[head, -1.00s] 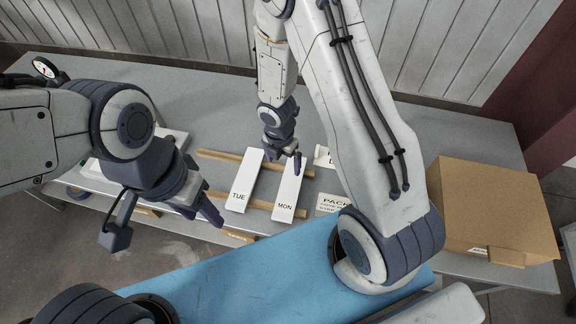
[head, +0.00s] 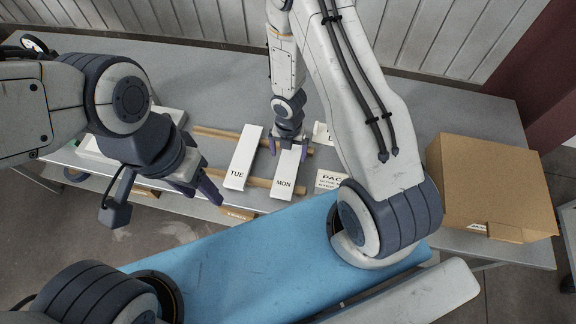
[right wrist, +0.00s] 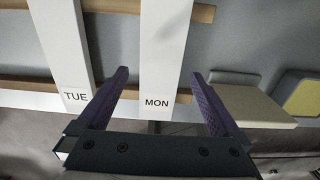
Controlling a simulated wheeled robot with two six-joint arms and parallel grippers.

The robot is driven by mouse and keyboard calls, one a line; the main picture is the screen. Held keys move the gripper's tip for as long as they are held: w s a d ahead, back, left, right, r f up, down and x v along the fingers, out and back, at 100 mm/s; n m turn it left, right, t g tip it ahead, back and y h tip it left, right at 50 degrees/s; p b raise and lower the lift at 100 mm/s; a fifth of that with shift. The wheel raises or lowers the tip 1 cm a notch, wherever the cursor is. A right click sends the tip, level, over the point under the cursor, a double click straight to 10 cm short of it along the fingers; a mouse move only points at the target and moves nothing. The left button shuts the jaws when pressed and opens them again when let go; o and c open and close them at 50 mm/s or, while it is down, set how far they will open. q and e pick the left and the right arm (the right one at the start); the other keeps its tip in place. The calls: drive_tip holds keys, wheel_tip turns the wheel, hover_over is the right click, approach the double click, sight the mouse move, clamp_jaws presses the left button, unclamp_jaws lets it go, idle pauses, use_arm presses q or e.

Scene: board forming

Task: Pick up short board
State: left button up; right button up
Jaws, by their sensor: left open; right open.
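Two white boards lie side by side across wooden rails on the table. The left one (head: 243,158) reads TUE and the right one (head: 284,172) reads MON. My right gripper (head: 289,147) is open above the MON board. In the right wrist view the MON board (right wrist: 164,60) lies between my two open fingers (right wrist: 160,95), and the TUE board (right wrist: 65,50) is left of them. I cannot tell whether the fingers touch the board. My left gripper (head: 193,196) is open and empty, left of the boards near the table's front edge.
The wooden rails (head: 222,134) run under the boards. White sheets or cards, one printed PAC (head: 331,180), lie to the right. A cardboard box (head: 492,185) stands at the table's right end. A white block (head: 170,117) is behind my left arm.

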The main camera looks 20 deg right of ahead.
sight(289, 162)
wheel_tip(289, 162, down, 5)
drive_tip(key=b, duration=0.4)
drive_tip(key=shift+r, duration=0.1)
drive_tip(key=shift+r, duration=0.1)
drive_tip(key=c, duration=1.5)
wheel_tip(289, 162, up, 10)
drive_tip(key=p, duration=1)
drive_tip(key=o, duration=1)
drive_tip(key=c, duration=1)
